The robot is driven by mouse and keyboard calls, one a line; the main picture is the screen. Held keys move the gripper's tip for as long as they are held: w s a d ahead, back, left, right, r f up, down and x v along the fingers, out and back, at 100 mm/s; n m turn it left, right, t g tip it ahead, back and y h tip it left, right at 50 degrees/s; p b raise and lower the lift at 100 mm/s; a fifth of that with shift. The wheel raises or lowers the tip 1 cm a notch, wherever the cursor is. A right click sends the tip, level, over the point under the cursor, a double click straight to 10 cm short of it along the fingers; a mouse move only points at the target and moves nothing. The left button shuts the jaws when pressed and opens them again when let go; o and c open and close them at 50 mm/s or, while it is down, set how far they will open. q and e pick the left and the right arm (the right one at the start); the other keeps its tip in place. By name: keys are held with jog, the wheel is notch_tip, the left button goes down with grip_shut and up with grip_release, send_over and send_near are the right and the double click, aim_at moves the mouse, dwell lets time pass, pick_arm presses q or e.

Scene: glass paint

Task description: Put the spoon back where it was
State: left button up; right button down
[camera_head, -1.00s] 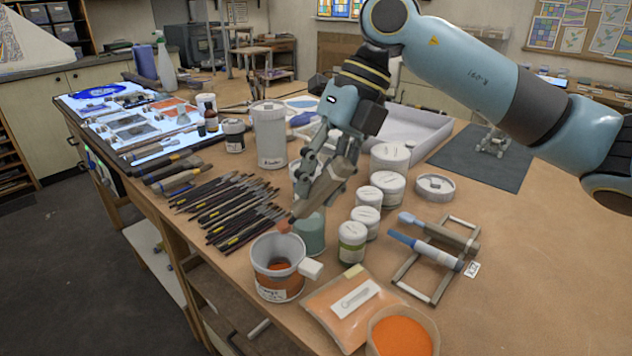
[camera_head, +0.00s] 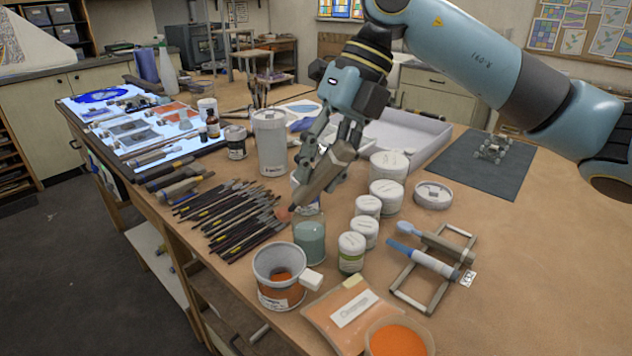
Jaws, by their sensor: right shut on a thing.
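My right gripper (camera_head: 336,160) is shut on the spoon (camera_head: 322,183), by its thick grey-brown handle. The spoon slants down to the left, and its small end looks orange-stained. A wooden rack (camera_head: 412,302) at the right holds a blue-and-white tool (camera_head: 425,260) and a grey-brown-handled tool with a blue end (camera_head: 412,228). My left gripper is not in view.
A greenish glass (camera_head: 310,243) stands just below the spoon. White-lidded jars (camera_head: 352,243) stand to its right. Brushes (camera_head: 230,215) lie at the left. An orange packet (camera_head: 335,312) and orange bowl (camera_head: 398,340) are in front. Free table lies right of the rack.

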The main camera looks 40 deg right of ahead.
notch_tip(320, 180, up, 8)
jog(key=p, duration=0.4)
jog(key=shift+r, duration=0.75)
